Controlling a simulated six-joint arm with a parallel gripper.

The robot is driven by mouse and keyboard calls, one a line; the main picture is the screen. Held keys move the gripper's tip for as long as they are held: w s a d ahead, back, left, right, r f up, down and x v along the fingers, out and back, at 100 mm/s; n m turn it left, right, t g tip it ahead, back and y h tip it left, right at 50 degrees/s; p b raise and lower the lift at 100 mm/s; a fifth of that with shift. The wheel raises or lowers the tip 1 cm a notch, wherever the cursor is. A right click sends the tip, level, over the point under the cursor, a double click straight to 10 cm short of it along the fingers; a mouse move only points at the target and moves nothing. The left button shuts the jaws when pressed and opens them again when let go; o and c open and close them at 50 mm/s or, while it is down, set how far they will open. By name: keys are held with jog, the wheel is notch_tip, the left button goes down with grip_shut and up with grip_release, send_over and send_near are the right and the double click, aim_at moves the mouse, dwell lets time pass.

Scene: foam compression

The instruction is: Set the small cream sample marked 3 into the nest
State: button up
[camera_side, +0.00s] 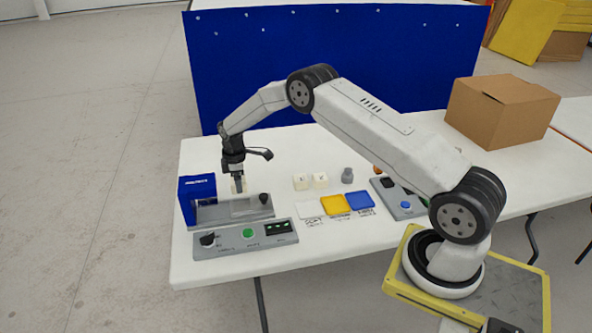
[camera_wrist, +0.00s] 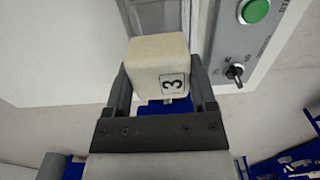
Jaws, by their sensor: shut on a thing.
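The small cream sample marked 3 (camera_wrist: 158,62) is a block held between the two fingers of my gripper (camera_wrist: 162,88) in the wrist view, its black-framed 3 facing the camera. In the side view my gripper (camera_side: 239,184) points down at the left of the table, with a sliver of the cream sample (camera_side: 244,184) showing at its fingers. It is over or just behind the grey fixture (camera_side: 261,211), beside a blue upright block (camera_side: 195,188). I cannot make out the nest, nor tell whether the sample touches anything below.
A grey panel (camera_side: 227,251) with a knob, green button and display lies in front. A cardboard box (camera_side: 500,112) stands back right.

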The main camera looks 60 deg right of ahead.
aim_at(242, 206)
jog(key=shift+f, duration=0.1)
jog(key=shift+f, duration=2.75)
jog(key=shift+f, duration=0.55)
dwell(0.8)
jog(key=o, duration=1.1)
jog(key=shift+r, duration=0.15)
jog(key=shift+r, duration=3.75)
